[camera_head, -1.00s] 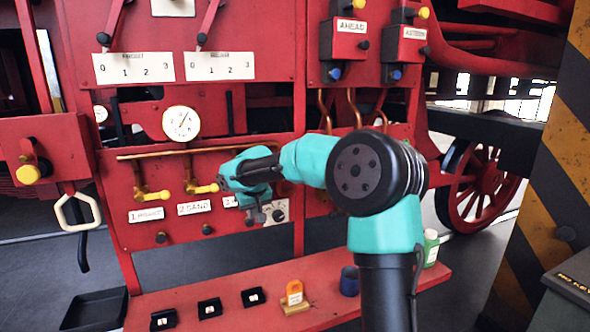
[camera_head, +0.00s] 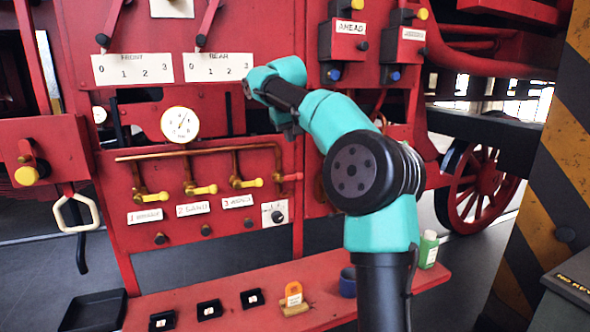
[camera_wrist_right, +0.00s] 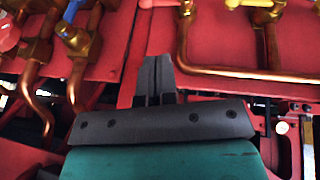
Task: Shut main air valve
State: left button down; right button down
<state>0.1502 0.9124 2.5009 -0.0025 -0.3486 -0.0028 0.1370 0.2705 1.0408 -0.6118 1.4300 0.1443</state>
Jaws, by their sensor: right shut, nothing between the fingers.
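A copper pipe (camera_head: 200,150) on the red panel feeds several small valves. Three have yellow handles, above labels that seem to begin 1, 2 and 3. The rightmost valve has a red handle (camera_head: 290,177) lying level and pointing right. Which one is the main air valve I cannot read. My right gripper (camera_head: 291,131) is in front of the panel, above the red handle and apart from it. In the right wrist view its fingers (camera_wrist_right: 155,82) are shut and empty. Copper pipes and yellow, blue and red fittings show around them. My left gripper is not in view.
A round gauge (camera_head: 180,124) sits above the pipe. A red shelf (camera_head: 215,287) below carries small black trays, an orange-topped item (camera_head: 293,293), a blue cup (camera_head: 348,282) and a green bottle (camera_head: 428,249). A striped pillar (camera_head: 550,170) stands at the right.

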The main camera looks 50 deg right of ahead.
jog(key=shift+f, duration=0.1)
send_near(297, 174)
jog(key=shift+x, duration=3.65)
jog(key=shift+s+d+f, duration=0.1)
